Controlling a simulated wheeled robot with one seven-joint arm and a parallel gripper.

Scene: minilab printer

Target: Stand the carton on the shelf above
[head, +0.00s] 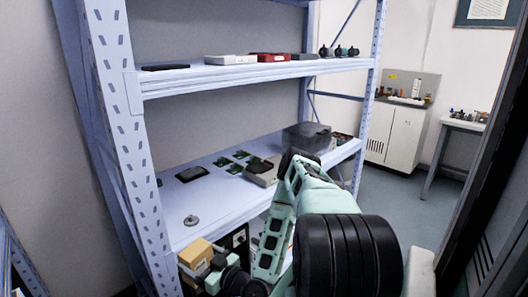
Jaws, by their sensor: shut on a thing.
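The carton (194,254) is a small tan box at the lower left of the head view, low at the front edge of the rack. My gripper (207,268) is shut on it from the right; its fingers are partly hidden by my own wrist. The carton is below the level of the middle shelf (215,205). Whether it touches anything beneath it cannot be told. The front left part of the middle shelf is bare except for a small round metal piece (191,220).
The middle shelf also holds a black tray (192,174), several green boards, a grey box (263,172) and a dark bin (306,137). The upper shelf (220,77) holds flat boxes. A perforated rack post (128,150) stands at left. Black equipment (240,238) sits below.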

